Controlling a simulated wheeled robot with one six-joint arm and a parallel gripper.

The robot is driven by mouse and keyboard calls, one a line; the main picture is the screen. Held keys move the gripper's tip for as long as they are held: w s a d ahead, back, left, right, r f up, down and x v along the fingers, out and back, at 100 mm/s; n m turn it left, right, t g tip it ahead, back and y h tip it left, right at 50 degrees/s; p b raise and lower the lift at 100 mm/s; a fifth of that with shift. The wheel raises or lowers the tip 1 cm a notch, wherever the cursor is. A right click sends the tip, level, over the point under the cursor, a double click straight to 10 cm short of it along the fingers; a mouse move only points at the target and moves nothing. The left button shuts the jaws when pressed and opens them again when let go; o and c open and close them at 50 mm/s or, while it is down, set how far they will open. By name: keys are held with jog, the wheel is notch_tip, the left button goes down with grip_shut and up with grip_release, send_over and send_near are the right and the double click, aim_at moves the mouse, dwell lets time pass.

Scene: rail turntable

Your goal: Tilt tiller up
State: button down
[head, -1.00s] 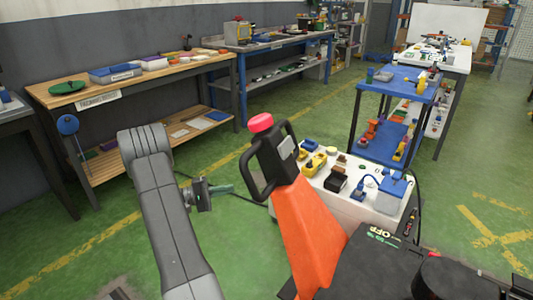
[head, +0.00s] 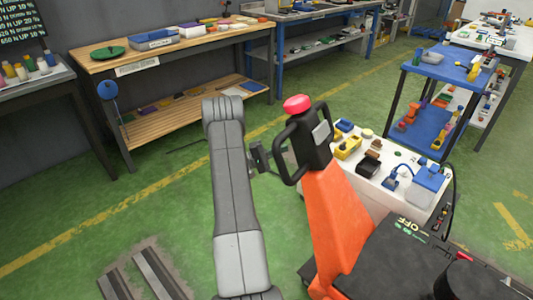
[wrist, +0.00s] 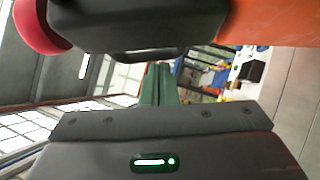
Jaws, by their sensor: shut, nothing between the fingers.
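The tiller is an orange column (head: 336,225) with a black head and loop handle (head: 289,155) topped by a red knob (head: 297,104). It stands tilted slightly to the left. My gripper (head: 278,155) is beside the loop handle on its left side, shut and empty. In the wrist view the closed greenish fingers (wrist: 156,84) point at the dark handle (wrist: 140,25), which fills the top of the view close by. The red knob (wrist: 38,27) shows at the upper left. I cannot tell whether the fingertips touch the handle or reach inside the loop.
A white cart (head: 395,180) with several small devices stands right behind the tiller. A blue shelf cart (head: 440,65) is farther right. A wooden bench (head: 170,48) lies at the back left. A rail piece (head: 155,275) lies on the floor at lower left. The green floor between is open.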

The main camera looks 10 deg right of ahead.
aim_at(294, 151)
jog(key=shift+s+d+r, duration=0.35)
jog(key=shift+s+d, duration=0.2)
jog(key=shift+s, duration=0.05)
jog(key=shift+s+d+r, duration=0.3)
jog(key=shift+s+d, duration=0.25)
jog(key=shift+m+y, duration=0.7)
jog(key=shift+m, duration=0.2)
jog(key=shift+s+d+r, duration=0.65)
jog(key=shift+s+d, duration=0.15)
jog(key=shift+d, duration=0.1)
jog(key=shift+s+d+r, duration=0.6)
jog(key=shift+s+d, duration=0.15)
jog(key=shift+d, duration=0.1)
